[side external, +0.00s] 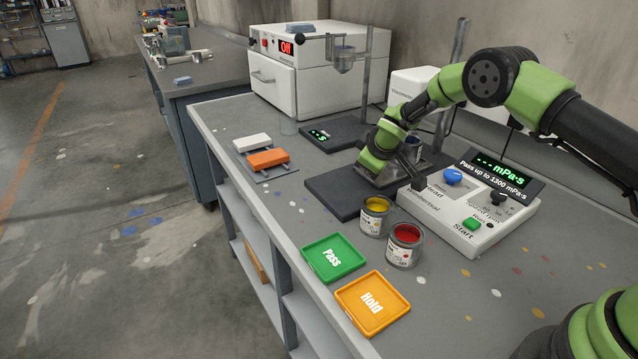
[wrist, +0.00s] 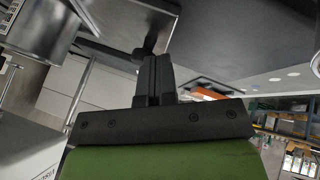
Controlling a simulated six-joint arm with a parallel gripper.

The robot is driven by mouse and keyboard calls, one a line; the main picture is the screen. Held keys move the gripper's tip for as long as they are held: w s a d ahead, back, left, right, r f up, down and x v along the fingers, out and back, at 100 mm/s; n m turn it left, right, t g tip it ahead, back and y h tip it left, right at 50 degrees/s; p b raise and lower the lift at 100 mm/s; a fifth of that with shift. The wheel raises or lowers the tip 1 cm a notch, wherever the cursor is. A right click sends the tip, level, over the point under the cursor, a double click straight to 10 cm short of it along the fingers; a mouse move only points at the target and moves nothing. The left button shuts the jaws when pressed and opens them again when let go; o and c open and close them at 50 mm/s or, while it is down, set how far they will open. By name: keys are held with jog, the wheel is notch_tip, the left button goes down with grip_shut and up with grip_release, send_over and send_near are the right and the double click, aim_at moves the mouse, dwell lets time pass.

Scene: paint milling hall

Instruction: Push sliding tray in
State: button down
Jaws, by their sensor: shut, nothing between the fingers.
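A dark flat slab (side external: 335,196), which looks like the sliding tray, lies on the bench and sticks out toward the front from under my wrist. Its rear part is hidden by my arm. My gripper (side external: 416,180) is shut and empty, pointing down low over the slab's right side, close to the white instrument. In the wrist view my shut fingers (wrist: 154,62) are close to a grey metal tab (wrist: 145,14) beside a dark flat surface (wrist: 235,40). I cannot tell whether they touch it. A metal can (wrist: 42,28) shows at upper left there.
A yellow paint can (side external: 374,216) and a red paint can (side external: 404,246) stand just in front of the slab. The white instrument (side external: 455,232) is at the right. Green Pass (side external: 334,280) and orange Hold (side external: 345,296) trays lie nearer.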

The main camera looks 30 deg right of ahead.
jog(key=shift+d, duration=0.95)
